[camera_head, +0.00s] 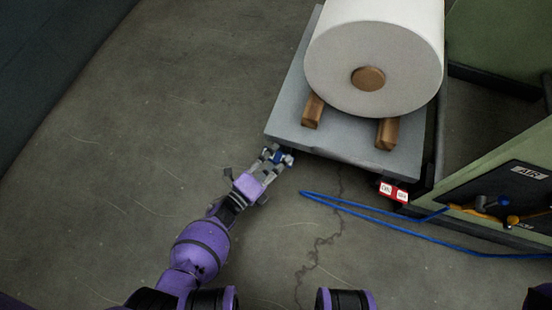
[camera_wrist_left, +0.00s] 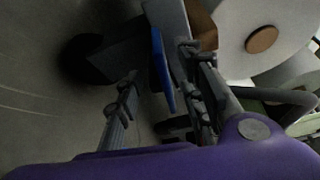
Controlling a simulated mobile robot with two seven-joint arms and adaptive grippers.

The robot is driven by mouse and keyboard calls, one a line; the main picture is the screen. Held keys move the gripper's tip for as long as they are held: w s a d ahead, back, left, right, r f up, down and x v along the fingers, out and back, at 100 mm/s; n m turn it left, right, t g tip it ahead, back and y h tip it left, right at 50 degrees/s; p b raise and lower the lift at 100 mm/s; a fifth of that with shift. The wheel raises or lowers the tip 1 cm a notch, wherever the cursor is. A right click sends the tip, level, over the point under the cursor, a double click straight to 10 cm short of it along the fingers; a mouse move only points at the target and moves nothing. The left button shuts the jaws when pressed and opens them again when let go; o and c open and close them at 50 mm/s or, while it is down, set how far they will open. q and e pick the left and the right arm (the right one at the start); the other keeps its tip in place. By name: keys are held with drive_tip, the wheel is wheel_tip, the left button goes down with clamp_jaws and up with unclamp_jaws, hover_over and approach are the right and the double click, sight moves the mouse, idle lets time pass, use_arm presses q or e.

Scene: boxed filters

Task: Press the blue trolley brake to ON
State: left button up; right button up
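The grey flat trolley (camera_head: 345,150) carries a large white roll (camera_head: 355,45). The blue brake (camera_wrist_left: 162,68) shows in the left wrist view as a narrow blue plate by the trolley's edge, near a dark wheel (camera_wrist_left: 84,60). In the head view the brake is mostly hidden by my left gripper (camera_head: 277,155), which is at the trolley's near left corner. In the left wrist view its fingers are spread, with the blue plate appearing between them. I cannot tell whether they touch it. My right gripper is out of view.
A white and red ON/OFF label (camera_head: 393,192) is at the trolley's near right corner. A blue hose (camera_head: 400,229) lies on the floor and runs to a green machine (camera_head: 490,185) marked AIR. The floor (camera_head: 150,130) to the left is clear.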

use_arm(q)
clamp_jaws()
drive_tip(key=shift+n+t+h, duration=0.3)
drive_tip(key=shift+n+h, duration=0.2)
drive_tip(key=shift+n, duration=0.5)
drive_tip(key=shift+w+n+t, duration=0.15)
drive_tip(key=shift+n+t, duration=0.15)
drive_tip(key=shift+n, duration=0.9)
